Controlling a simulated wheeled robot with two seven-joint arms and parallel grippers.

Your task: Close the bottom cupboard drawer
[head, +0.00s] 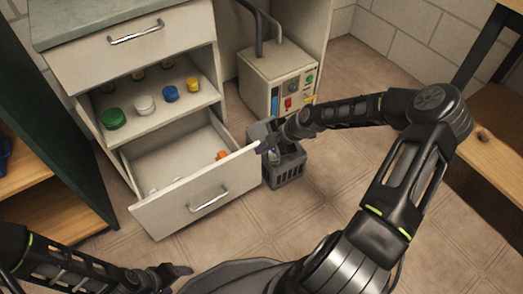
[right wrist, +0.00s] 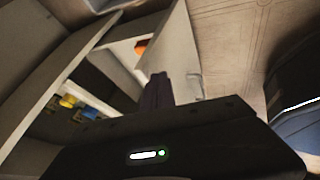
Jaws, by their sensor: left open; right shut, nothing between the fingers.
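The bottom cupboard drawer (head: 198,196) is pulled well out, with a metal handle (head: 209,200) on its white front. An orange item (head: 221,156) and small pale items lie inside it. My right gripper (head: 264,146) is shut and empty at the top right corner of the drawer front; I cannot tell whether it touches. In the right wrist view the dark fingers (right wrist: 157,92) show against the drawer front (right wrist: 178,50), with the orange item (right wrist: 141,47) beyond. My left gripper (head: 178,272) is open and empty, low in the head view, in front of the drawer.
Above is an open shelf (head: 150,108) with green, white, blue and yellow lidded jars, under a top drawer (head: 135,45). A grey crate (head: 287,170) stands right of the drawer, near a control box (head: 280,80). A dark green door (head: 60,140) stands left. Tiled floor lies in front.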

